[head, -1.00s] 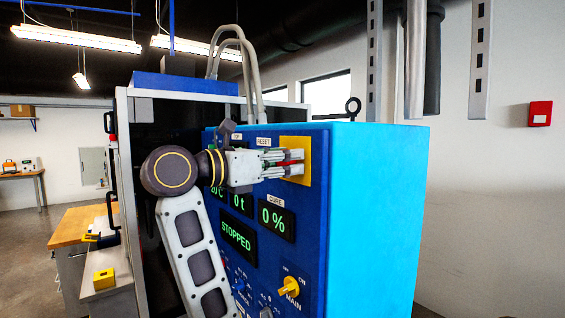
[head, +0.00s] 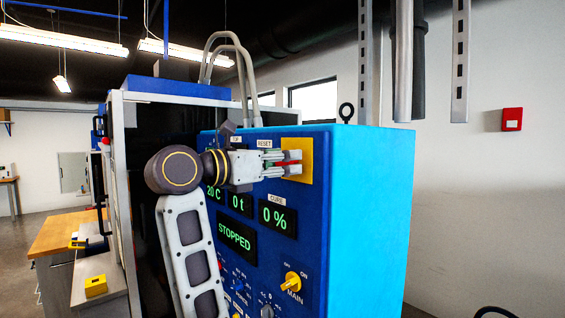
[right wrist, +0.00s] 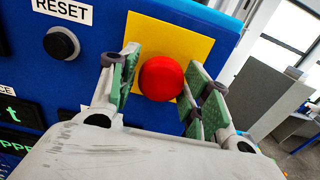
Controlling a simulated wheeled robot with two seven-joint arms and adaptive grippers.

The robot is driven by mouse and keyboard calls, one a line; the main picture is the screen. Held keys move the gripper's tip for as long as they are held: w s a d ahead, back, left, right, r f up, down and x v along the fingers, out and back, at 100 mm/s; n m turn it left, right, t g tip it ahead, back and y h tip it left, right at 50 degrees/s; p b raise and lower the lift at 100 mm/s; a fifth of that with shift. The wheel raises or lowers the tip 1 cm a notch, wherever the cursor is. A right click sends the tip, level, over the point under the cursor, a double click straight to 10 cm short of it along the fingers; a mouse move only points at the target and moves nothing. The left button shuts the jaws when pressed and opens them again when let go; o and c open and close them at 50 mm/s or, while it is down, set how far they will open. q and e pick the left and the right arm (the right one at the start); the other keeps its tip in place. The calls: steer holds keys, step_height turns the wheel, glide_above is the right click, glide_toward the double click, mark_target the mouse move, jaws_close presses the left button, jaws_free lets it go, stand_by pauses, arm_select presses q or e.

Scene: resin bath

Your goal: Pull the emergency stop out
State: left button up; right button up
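The emergency stop is a round red button (right wrist: 162,78) on a yellow plate (right wrist: 195,45) in the right wrist view. In the head view the plate (head: 304,148) is at the panel's upper right. My right gripper (head: 290,164) reaches the plate from the left, and a sliver of red shows between its fingers. In the right wrist view my right gripper's fingers (right wrist: 160,90) are spread on either side of the button. A narrow gap shows on its left; on the right the finger is very close, and contact cannot be told. My left gripper is not in view.
The blue cabinet (head: 375,200) carries a black RESET button (right wrist: 62,44) left of the plate. Below are displays reading STOPPED (head: 236,241) and 0 %, and a yellow MAIN knob (head: 290,282). A bench (head: 65,232) stands at the left; space right of the cabinet looks clear.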

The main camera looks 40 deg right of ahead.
steer(key=shift+o, duration=0.9)
steer(key=shift+a, duration=0.1)
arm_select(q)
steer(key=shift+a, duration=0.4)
arm_select(e)
steer(key=a, duration=0.7)
steer(key=shift+s+a, duration=0.2)
steer(key=shift+s, duration=0.1)
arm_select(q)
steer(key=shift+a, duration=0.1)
